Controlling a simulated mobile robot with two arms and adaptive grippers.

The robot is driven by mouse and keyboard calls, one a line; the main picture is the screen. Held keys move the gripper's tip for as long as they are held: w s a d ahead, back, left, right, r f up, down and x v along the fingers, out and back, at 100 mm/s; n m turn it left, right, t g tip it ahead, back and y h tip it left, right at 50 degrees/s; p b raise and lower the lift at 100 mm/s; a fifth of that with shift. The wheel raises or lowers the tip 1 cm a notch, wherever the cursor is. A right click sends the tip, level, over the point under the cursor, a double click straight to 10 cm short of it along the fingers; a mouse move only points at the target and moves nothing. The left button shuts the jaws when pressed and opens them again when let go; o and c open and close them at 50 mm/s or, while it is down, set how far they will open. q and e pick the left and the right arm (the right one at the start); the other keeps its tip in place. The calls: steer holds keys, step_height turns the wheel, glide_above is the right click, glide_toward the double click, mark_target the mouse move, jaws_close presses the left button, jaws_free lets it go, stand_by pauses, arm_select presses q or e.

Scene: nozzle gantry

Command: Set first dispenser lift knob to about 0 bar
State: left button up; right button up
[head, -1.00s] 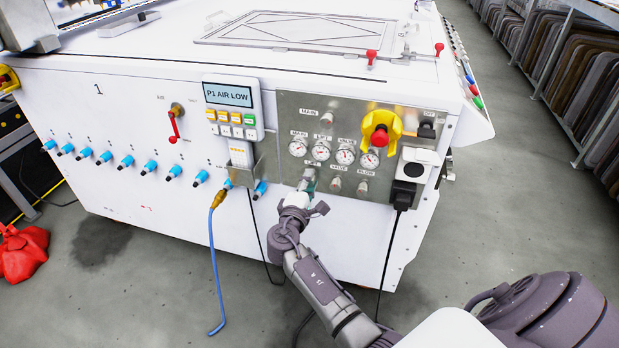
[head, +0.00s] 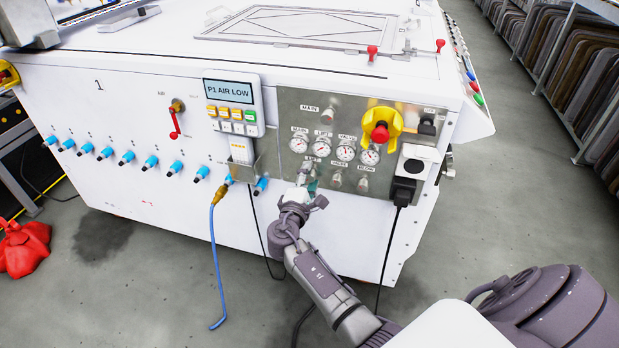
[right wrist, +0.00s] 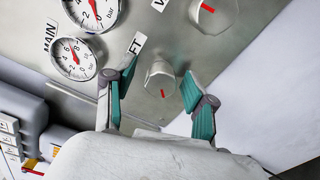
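The lift knob (right wrist: 160,78) is a grey metal knob with a red mark, next to a partly hidden label ending in "FT". My right gripper (right wrist: 158,92) has one teal-padded finger on each side of it, with visible gaps. In the head view the right gripper (head: 307,184) is at the panel's lower edge and largely hides this knob. The lift gauge (head: 321,149) is second from left in the gauge row; it also shows, cut off, in the right wrist view (right wrist: 95,12). Its exact reading is unclear. My left gripper is out of view.
The valve knob (head: 336,180) and blow knob (head: 362,185) sit close to the right. The main gauge (head: 298,145) is to the left. A yellow-backed red stop button (head: 380,132), a black plug (head: 404,190) and a display reading "P1 AIR LOW" (head: 229,93) are nearby.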

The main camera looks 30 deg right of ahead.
steer(key=v, duration=1.2)
stand_by(0.3)
